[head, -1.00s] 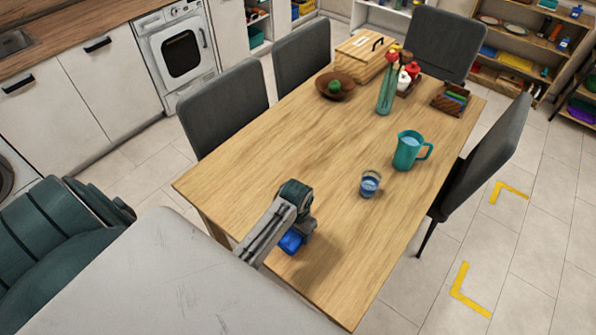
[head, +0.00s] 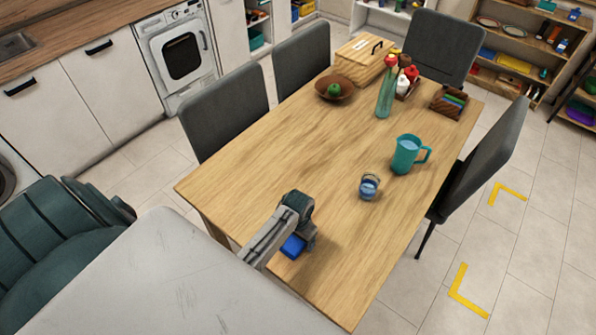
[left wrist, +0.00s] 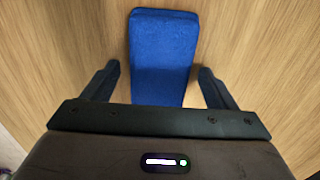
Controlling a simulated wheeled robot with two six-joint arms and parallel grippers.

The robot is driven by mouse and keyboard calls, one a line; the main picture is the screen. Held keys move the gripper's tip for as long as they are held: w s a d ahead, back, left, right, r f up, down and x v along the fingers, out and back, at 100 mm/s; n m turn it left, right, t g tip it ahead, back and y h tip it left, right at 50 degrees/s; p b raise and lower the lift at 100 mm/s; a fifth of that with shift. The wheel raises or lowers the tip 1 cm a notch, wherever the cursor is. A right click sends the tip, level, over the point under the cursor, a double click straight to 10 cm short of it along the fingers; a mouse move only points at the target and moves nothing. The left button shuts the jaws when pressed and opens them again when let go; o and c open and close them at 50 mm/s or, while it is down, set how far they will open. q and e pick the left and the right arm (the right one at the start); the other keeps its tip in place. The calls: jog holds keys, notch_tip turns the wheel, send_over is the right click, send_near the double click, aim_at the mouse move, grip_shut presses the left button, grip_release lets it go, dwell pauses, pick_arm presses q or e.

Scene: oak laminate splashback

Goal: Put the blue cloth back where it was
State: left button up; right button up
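The blue cloth (head: 293,246) is a small folded block on the near end of the wooden table, partly hidden by my left gripper (head: 302,246). In the left wrist view the cloth (left wrist: 163,55) extends between the two dark fingers of my left gripper (left wrist: 160,85). The fingers are wide apart, with a gap on each side of the cloth, so the gripper is open. My right gripper is not in view.
The table (head: 240,170) bears a glass of water (head: 369,187), a teal pitcher (head: 406,155), a bowl with a green fruit (head: 334,88), a vase (head: 385,98), a wooden box (head: 362,58) and a small crate (head: 449,102). Grey chairs stand around it. The table's middle is clear.

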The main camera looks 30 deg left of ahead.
pick_arm(q)
jog(key=shift+r, duration=0.6)
notch_tip(320, 180, up, 11)
jog(key=b, duration=0.3)
